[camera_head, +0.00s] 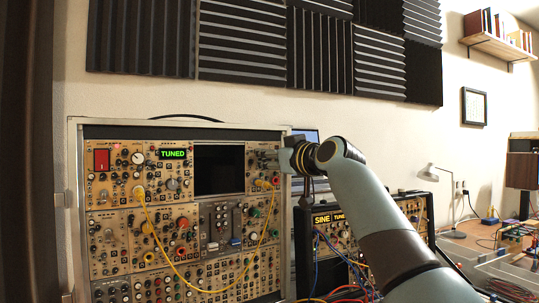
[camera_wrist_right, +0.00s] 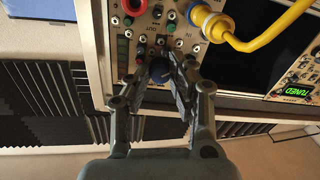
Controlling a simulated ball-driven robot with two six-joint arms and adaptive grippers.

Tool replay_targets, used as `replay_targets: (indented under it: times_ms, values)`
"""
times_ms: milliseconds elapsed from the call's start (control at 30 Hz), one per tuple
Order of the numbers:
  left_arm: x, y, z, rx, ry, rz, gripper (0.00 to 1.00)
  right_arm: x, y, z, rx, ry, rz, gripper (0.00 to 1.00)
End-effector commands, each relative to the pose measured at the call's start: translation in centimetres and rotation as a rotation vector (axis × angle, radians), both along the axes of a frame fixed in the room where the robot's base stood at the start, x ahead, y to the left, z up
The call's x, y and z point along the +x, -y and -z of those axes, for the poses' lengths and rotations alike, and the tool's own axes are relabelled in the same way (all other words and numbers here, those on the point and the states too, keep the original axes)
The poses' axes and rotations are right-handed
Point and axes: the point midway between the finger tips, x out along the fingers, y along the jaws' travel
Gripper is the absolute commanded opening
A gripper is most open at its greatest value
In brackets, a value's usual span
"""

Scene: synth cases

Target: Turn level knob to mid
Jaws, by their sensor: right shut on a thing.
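The modular synth case (camera_head: 77,165) stands upright against the wall, its panel full of knobs, jacks and switches. My right gripper (camera_head: 277,160) is at the upper right module of this panel, right of the dark screen (camera_head: 219,169). In the right wrist view, the fingers of my right gripper (camera_wrist_right: 160,80) are closed around a small dark blue knob (camera_wrist_right: 159,70), apparently the level knob. Its pointer and label cannot be read, and the gripper hides the knob in the head view. My left gripper is not in view.
A yellow cable (camera_head: 176,270) hangs across the panel; its plug (camera_wrist_right: 216,24) sits close to the gripper. A green TUNED display (camera_head: 173,154) is lit. A second rack (camera_head: 322,230) with orange displays and patch cables stands at right, partly behind my arm.

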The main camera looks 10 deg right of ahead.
Motion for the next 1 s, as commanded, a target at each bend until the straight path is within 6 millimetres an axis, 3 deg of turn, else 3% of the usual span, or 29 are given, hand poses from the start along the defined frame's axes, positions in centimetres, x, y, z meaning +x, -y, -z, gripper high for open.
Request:
replay_targets:
  times_ms: [1000]
  values:
    - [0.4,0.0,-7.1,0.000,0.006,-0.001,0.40,0.0,-0.1,-0.1,0.889,-0.310,0.000,0.00]
